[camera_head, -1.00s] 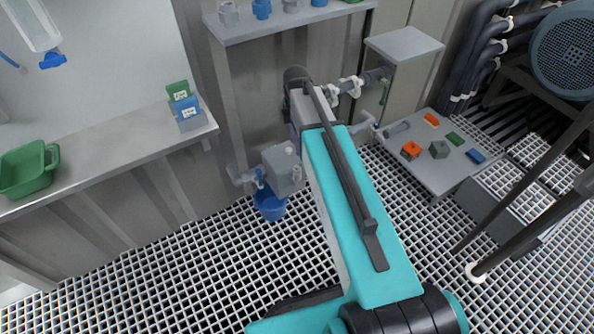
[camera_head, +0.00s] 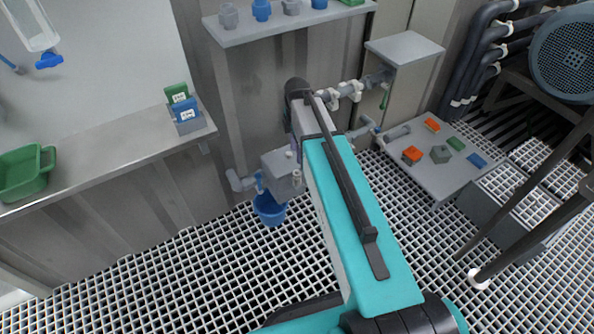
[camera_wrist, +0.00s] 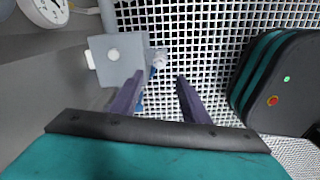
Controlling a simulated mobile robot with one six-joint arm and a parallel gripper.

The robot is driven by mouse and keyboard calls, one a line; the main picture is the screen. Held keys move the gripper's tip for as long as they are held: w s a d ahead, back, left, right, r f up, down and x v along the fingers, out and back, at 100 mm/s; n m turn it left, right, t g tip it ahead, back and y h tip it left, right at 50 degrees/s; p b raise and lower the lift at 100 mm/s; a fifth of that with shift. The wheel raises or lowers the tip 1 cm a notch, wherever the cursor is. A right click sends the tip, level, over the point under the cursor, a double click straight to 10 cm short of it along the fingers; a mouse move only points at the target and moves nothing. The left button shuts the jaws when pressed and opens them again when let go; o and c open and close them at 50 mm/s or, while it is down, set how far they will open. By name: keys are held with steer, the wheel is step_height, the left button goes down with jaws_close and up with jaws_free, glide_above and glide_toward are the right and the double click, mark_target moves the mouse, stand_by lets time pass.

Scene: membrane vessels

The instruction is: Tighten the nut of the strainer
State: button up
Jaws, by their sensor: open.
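My gripper (camera_wrist: 159,77) is open in the wrist view, with its two dark purple fingers apart and nothing held between them. A small pale fitting (camera_wrist: 160,58) shows just beyond the fingertips, beside a grey box (camera_wrist: 118,55) with a round white button. The same box (camera_head: 281,172) is on the wall pipework in the head view, left of my arm. I cannot tell for certain which part is the strainer or its nut. An angled grey-blue pipe branch (camera_head: 364,128) shows right of my arm. In the head view my arm hides most of the gripper.
A blue bucket (camera_head: 269,209) stands on the grating below the box. A low grey table (camera_head: 440,180) with several small coloured blocks is at the right. A round gauge (camera_wrist: 48,8) is at the wrist view's upper left. A bench (camera_head: 100,155) runs along the left.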

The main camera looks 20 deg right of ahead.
mark_target(297, 173)
step_height(297, 173, down, 11)
steer(key=shift+r+b, duration=0.1)
steer(key=shift+b, duration=0.95)
steer(key=c, duration=1.1)
steer(key=shift+o, duration=0.2)
